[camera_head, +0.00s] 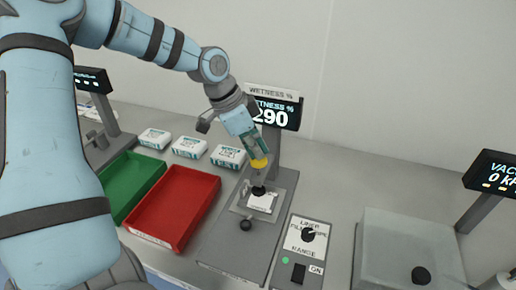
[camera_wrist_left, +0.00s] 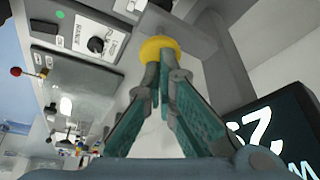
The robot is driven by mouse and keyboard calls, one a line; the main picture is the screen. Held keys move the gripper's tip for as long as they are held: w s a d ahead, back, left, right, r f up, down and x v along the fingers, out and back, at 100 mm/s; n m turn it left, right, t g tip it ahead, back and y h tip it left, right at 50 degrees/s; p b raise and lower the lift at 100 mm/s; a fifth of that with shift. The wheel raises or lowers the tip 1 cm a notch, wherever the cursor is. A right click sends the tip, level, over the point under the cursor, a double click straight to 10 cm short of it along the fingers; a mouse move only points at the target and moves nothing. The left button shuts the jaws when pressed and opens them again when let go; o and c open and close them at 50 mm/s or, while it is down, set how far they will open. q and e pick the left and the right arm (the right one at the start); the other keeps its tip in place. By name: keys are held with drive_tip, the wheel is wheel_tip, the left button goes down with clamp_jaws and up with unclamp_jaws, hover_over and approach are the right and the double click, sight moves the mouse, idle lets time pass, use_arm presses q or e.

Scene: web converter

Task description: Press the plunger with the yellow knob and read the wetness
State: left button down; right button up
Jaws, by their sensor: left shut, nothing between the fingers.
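The yellow knob (camera_head: 259,163) tops a short dark plunger (camera_head: 258,189) on the grey wetness tester (camera_head: 240,225). My left gripper (camera_head: 257,156) is shut and empty, pointing down with its fingertips at the knob's top. In the left wrist view, the closed fingertips (camera_wrist_left: 158,68) overlap the yellow knob (camera_wrist_left: 160,47); I cannot tell whether they press on it. A white sample (camera_head: 262,201) lies under the plunger. The wetness display (camera_head: 272,113) behind shows digits ending in 290; my arm may hide part of it. My right gripper is not in view.
A red tray (camera_head: 172,238) and a green tray (camera_head: 108,206) stand left of the tester. Several white packs (camera_head: 188,147) lie behind them. A switch panel (camera_head: 300,250) and a clear box (camera_head: 405,250) stand to the right, with a vacuum display (camera_head: 495,172) beyond.

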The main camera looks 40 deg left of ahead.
use_arm(q)
wheel_tip(320, 180, up, 7)
drive_tip(key=p, duration=0.3)
drive_tip(key=shift+f, duration=0.1)
idle(0.4)
